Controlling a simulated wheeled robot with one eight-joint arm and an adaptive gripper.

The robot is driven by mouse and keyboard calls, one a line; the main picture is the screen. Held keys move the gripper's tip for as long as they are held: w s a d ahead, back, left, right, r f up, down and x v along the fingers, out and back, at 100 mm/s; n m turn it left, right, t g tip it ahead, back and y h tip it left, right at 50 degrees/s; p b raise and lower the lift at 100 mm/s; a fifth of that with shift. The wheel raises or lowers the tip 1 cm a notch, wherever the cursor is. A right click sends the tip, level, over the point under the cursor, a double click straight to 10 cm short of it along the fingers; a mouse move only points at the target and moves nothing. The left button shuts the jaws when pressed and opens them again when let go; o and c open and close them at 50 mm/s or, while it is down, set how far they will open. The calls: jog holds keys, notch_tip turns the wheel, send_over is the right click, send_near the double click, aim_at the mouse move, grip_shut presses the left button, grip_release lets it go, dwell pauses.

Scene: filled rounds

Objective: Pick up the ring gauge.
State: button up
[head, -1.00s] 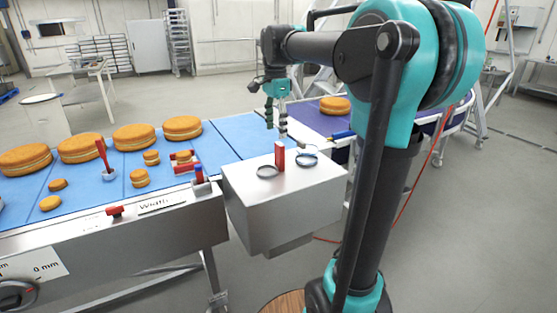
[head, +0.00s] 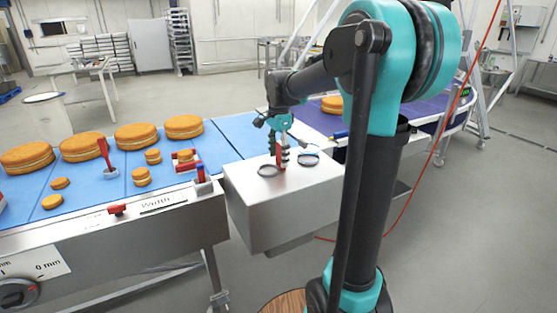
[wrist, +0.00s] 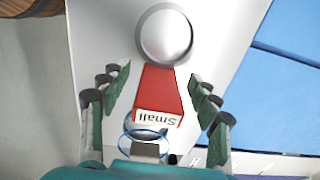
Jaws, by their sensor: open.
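The ring gauge appears to be a grey metal ring (head: 260,172) with an upright red handle (head: 281,166) at its edge, standing on a steel box top. In the wrist view the handle (wrist: 158,88) bears a white label reading "Small", and the ring (wrist: 141,38) lies just beyond the handle's foot. My gripper (head: 279,157) is low over the box, pointing down. In the wrist view its open fingers (wrist: 159,84) stand on either side of the red handle, with a visible gap on each side. My fingers partly hide the handle in the head view.
A second ring (head: 318,158) with a blue edge lies close by on the right of the box top (head: 300,190). A blue conveyor (head: 225,135) with several sponge cakes runs along the left.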

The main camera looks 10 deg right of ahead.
jog(key=shift+c, duration=0.2)
jog(key=c, duration=1.2)
jog(key=shift+c, duration=0.2)
jog(key=shift+r, duration=0.15)
